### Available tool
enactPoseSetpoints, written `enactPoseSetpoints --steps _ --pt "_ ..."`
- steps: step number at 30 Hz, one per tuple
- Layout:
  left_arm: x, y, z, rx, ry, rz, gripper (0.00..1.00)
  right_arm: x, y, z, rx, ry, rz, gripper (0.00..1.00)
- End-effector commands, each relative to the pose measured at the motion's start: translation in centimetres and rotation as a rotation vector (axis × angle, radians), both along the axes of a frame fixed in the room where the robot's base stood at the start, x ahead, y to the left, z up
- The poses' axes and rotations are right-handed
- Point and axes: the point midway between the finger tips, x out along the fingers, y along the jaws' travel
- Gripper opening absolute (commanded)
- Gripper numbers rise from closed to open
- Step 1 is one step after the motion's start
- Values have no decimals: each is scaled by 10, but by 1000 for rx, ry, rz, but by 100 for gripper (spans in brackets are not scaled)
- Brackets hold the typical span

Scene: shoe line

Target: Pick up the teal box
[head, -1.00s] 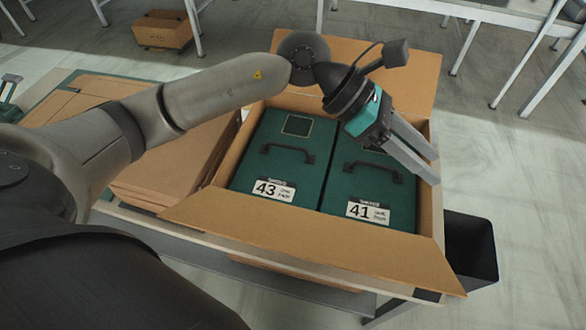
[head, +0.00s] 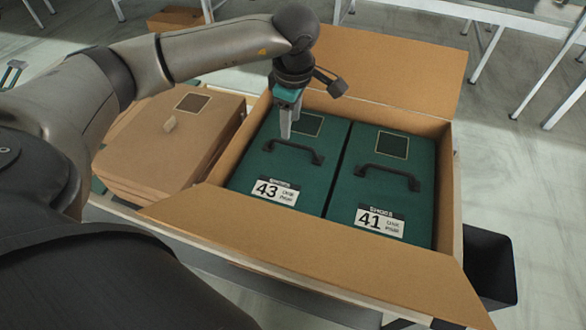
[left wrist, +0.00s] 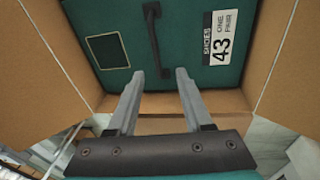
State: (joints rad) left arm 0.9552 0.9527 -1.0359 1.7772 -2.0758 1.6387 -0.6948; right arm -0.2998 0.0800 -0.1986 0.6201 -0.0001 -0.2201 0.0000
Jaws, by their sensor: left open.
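Two teal boxes lie side by side in an open cardboard carton (head: 225,265). The left teal box (head: 255,155) is labelled 43 and has a black handle (head: 294,150). The right teal box (head: 400,160) is labelled 41 and also has a black handle (head: 390,173). My right gripper is not in view.
Brown cardboard boxes (head: 165,150) stand left of the carton. The carton's far flap (head: 390,75) and near flap are folded outward. A black bin (head: 490,265) is at the right. White table legs (head: 490,70) stand in the background.

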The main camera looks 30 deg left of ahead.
Motion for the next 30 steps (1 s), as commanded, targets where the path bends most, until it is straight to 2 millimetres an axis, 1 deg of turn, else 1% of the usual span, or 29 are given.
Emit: enactPoseSetpoints --steps 1,3,10,15,19,22,28,29,30 --pt "1 1 -10 -2 3 1 50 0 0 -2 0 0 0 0" --pt "2 2 -19 -1 2 1 50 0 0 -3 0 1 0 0" --pt "6 2 -33 -3 0 0 50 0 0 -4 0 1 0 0" --pt "14 2 -57 -4 2 1 50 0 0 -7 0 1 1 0" --pt "16 4 -73 -2 2 0 50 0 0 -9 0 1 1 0" --pt "17 5 -78 -3 0 -1 50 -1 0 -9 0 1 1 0" --pt "17 5 -78 -3 0 0 50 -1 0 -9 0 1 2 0" --pt "17 5 -78 -3 0 0 48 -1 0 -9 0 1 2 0" --pt "17 5 -77 -3 0 0 44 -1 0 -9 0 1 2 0"
